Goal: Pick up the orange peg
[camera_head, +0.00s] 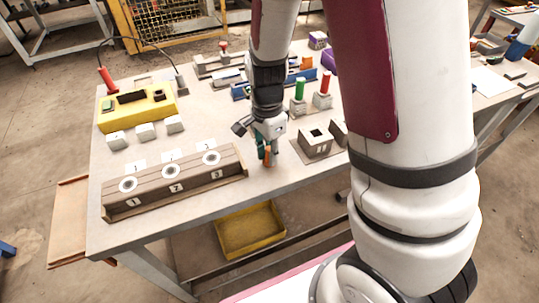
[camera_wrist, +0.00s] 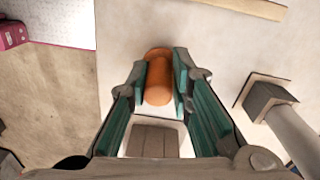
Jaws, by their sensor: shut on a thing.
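The orange peg (camera_wrist: 158,78) is between the two teal-padded fingers of my gripper (camera_wrist: 162,85) in the wrist view, with both fingers against its sides. In the head view my gripper (camera_head: 266,154) is low over the table near its front edge, and a small part of the orange peg (camera_head: 268,153) shows at the fingertips. The gripper is shut on the peg. Whether the peg's lower end touches the table cannot be told.
A long block with numbered holes (camera_head: 175,184) lies to the left. A grey hollow block (camera_head: 315,146) stands close on the right. Green (camera_head: 299,88) and red (camera_head: 325,82) pegs stand in bases behind. A yellow device (camera_head: 137,107) is at back left; a yellow tray (camera_head: 232,243) is below.

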